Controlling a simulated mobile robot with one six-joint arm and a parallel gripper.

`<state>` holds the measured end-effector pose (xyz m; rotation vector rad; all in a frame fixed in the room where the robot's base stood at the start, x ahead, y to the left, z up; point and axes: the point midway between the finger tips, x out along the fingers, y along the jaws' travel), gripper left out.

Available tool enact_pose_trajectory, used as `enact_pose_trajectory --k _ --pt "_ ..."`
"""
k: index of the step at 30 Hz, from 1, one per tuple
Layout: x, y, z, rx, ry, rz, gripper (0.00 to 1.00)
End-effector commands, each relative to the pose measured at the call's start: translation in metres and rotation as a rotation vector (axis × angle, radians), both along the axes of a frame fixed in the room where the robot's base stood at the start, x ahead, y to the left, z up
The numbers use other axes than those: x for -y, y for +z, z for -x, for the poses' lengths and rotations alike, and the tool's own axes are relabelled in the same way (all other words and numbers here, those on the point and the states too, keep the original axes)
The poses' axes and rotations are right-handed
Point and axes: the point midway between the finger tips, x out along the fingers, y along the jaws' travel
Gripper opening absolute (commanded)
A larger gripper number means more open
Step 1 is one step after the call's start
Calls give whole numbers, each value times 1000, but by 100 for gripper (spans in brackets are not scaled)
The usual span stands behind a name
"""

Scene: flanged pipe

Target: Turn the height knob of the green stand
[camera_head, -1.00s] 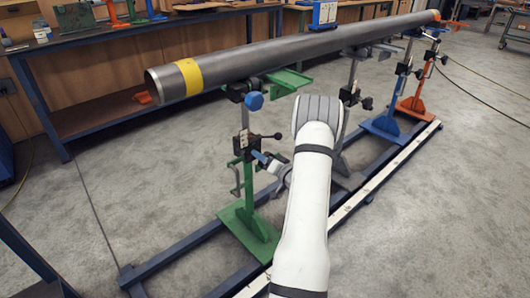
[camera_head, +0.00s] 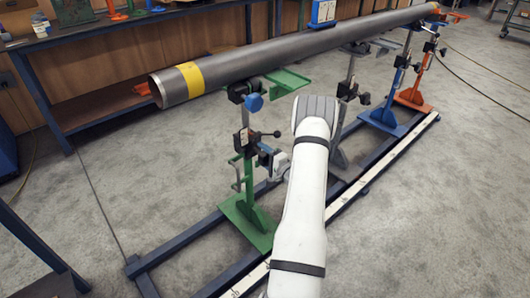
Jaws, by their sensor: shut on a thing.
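The green stand (camera_head: 246,205) stands upright on the rail frame, left of my arm, with its head under the near end of the pipe (camera_head: 230,72). My gripper (camera_head: 266,157) is at the clamp block on the stand's post, shut on the height knob there. My gripper and wrist mostly hide that knob. A black lever (camera_head: 265,134) sticks out to the right just above my gripper. A separate blue knob (camera_head: 254,102) sits higher, near the stand's head.
The grey stand (camera_head: 347,100), blue stand (camera_head: 385,118) and orange stand (camera_head: 413,93) carry the pipe farther back. A workbench (camera_head: 50,62) runs along the wall. The floor left of the green stand is clear.

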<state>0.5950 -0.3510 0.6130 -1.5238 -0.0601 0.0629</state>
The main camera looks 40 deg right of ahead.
Motion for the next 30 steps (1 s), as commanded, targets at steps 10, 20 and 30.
enact_pose_trajectory --k 10,20,30 --pt "2 -1 1 -9 -7 -102 39" --pt "2 -1 1 -10 -7 -112 39" --pt "1 -1 1 -10 -3 -110 79"
